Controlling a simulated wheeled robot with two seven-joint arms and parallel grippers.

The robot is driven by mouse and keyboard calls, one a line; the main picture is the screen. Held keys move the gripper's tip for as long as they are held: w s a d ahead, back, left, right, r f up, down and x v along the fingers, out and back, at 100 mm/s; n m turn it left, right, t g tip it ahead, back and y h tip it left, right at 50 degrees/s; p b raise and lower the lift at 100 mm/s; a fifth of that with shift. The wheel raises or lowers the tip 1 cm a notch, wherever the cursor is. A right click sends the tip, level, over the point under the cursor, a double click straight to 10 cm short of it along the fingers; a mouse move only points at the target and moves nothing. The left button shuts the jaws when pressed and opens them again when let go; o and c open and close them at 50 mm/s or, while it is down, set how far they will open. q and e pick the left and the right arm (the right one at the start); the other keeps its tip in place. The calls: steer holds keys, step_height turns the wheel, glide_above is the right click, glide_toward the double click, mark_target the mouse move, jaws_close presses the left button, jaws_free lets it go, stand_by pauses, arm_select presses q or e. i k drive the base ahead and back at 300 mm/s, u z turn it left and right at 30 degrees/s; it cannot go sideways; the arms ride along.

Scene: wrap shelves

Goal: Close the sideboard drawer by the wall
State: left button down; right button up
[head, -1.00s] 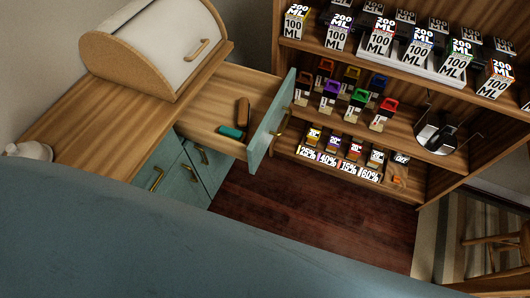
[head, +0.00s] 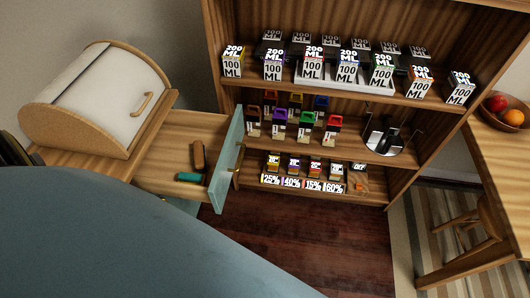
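The sideboard drawer (head: 226,160) stands pulled out toward the shelves, with a pale blue-green front and a brass handle (head: 239,157). Inside it lie a brown object (head: 198,155) and a teal object (head: 190,177). The sideboard top (head: 75,162) carries a white and wood roll-top bread box (head: 105,95). A large blue-grey surface covers the lower left and hides the sideboard's lower front. Neither of my grippers can be made out. A dark shape at the left edge is too cut off to identify.
A wooden shelf unit (head: 412,104) with several labelled boxes and bottles stands behind the drawer. Dark wood floor (head: 265,230) is clear between them. At right are a wooden table (head: 500,160) with a fruit bowl (head: 502,112), a stool (head: 480,225) and a striped rug (head: 420,215).

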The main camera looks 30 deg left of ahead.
mark_target(171, 152)
steer(key=z, duration=0.6)
steer(key=i, duration=0.75)
steer(key=u, duration=3.1)
